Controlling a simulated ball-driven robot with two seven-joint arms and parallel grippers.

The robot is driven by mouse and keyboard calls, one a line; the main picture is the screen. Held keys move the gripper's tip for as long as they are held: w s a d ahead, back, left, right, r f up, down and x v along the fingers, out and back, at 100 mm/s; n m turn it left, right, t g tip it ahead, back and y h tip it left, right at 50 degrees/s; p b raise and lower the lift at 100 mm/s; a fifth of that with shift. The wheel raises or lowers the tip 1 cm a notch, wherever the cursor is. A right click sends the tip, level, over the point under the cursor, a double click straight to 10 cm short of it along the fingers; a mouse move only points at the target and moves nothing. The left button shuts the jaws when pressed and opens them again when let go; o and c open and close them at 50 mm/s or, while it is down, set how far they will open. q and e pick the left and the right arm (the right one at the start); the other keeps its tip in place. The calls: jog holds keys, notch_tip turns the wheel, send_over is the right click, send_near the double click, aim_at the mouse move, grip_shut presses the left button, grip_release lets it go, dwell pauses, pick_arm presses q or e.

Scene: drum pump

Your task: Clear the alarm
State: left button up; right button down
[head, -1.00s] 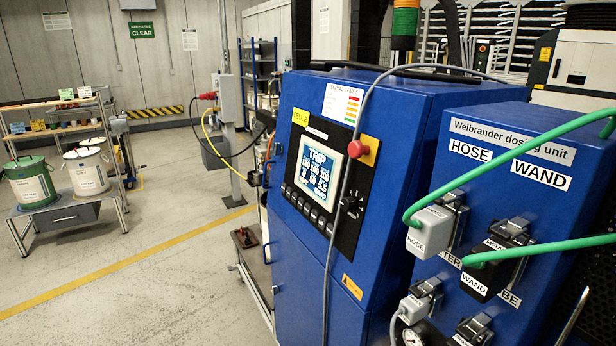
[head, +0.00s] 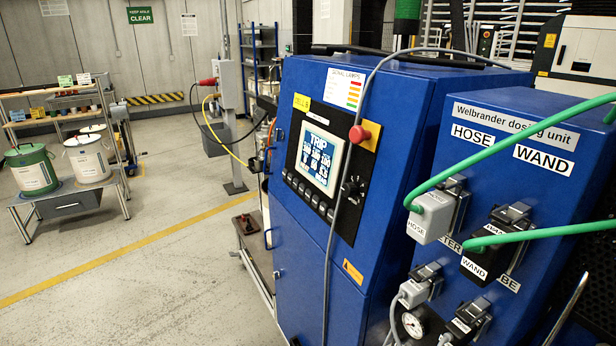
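The blue control cabinet (head: 303,268) stands in the middle of the head view. Its screen (head: 319,160) is lit and shows "TRIP" over rows of numbers. A row of dark buttons (head: 309,194) runs below the screen. A red mushroom knob (head: 359,134) on a yellow plate sits right of the screen, and a black rotary switch (head: 353,188) is below it. A signal lamp chart (head: 344,88) is stuck above. The green part of a lamp column (head: 407,10) shows at the top edge. Neither of my grippers is in view.
The blue dosing unit (head: 520,120) stands at the right, with a grey HOSE connector (head: 431,218) and black WAND connector (head: 480,262) on green hoses. A grey cable hangs down the cabinet front. Drums (head: 88,158) stand on a bench at left. The floor between is clear.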

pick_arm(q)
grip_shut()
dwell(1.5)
